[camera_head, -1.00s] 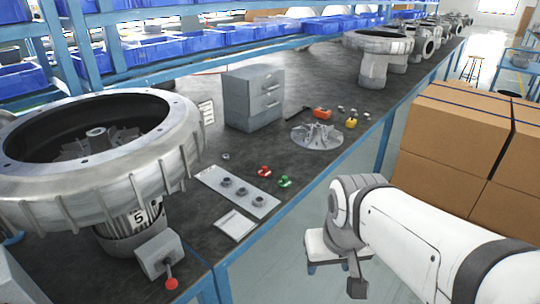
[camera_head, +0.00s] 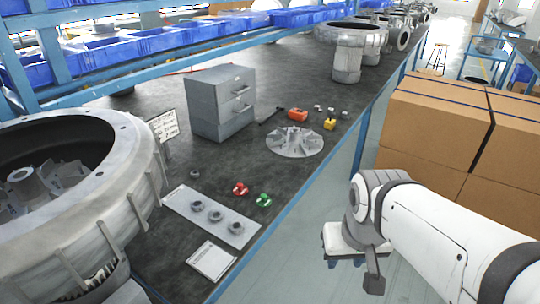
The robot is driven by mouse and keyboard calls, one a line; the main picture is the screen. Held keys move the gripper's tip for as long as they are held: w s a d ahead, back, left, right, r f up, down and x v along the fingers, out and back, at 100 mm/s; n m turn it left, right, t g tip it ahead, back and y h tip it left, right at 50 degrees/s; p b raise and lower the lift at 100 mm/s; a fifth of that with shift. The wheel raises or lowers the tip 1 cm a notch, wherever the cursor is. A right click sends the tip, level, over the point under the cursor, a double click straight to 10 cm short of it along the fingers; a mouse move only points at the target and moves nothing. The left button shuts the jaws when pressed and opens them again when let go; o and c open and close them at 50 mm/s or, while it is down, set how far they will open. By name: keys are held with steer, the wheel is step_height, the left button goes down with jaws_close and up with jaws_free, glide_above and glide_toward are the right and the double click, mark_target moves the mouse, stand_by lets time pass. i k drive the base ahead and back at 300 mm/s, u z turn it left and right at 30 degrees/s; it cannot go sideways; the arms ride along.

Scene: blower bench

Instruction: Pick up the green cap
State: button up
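The green cap (camera_head: 263,200) lies on the dark bench top near its front edge, just right of a red cap (camera_head: 240,188). It stands apart from the red cap and from the grey plate. My gripper (camera_head: 345,262) is at the lower right, beyond the bench's front edge and over the floor, well away from the green cap. Its white body shows partly behind my arm. Its fingers are small and partly hidden, so I cannot tell how far apart they are. I see nothing held in it.
A grey plate with dark rings (camera_head: 238,228) and a white card (camera_head: 211,261) lie left of and below the caps. A grey drawer box (camera_head: 221,103), a finned impeller (camera_head: 295,141) and a large blower housing (camera_head: 130,180) stand on the bench. Cardboard boxes (camera_head: 435,125) stand at right.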

mark_target(263, 200)
steer(key=z, duration=0.05)
steer(key=i, duration=1.05)
steer(key=u, duration=0.7)
